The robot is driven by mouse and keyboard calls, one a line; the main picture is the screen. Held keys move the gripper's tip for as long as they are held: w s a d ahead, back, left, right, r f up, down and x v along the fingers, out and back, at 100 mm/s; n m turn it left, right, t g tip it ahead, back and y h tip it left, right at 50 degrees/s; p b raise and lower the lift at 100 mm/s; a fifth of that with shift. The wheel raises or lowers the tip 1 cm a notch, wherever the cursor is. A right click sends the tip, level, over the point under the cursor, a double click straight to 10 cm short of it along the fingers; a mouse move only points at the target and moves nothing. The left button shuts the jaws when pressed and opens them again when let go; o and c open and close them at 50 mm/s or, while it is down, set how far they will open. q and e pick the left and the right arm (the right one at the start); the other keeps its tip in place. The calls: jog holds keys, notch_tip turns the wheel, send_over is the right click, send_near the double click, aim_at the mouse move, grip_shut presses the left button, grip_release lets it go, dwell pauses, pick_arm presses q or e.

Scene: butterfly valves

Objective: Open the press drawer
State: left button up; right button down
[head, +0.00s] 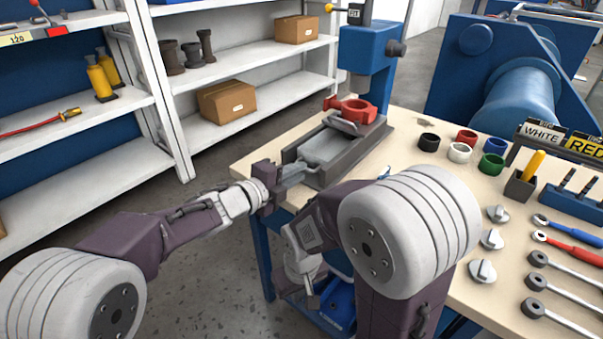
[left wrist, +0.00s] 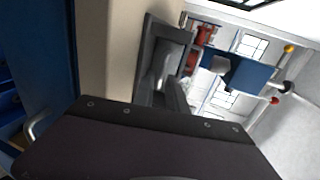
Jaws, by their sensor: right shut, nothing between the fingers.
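The press (head: 372,50) is blue and stands at the back of the workbench. Its drawer (head: 325,147) is a grey slab in a dark frame in front of it; the dark frame (left wrist: 150,55) also shows in the left wrist view. A red valve body (head: 357,108) sits at the frame's far end. My left gripper (head: 290,174) is at the drawer's near left end, its fingers level with the front. Whether they grip a handle is hidden. My right gripper (head: 313,300) hangs low by the bench's front edge, shut and empty.
The workbench (head: 400,170) holds several coloured rings (head: 460,152), grey knobs (head: 490,239) and wrenches (head: 560,285) to the right. White shelves (head: 240,120) stand behind on the left. Floor (head: 215,250) is free left of the bench. A blue bin (head: 340,303) is below it.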

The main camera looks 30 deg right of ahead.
pick_arm(q)
jog(key=shift+x, duration=1.15)
grip_shut()
dwell(0.5)
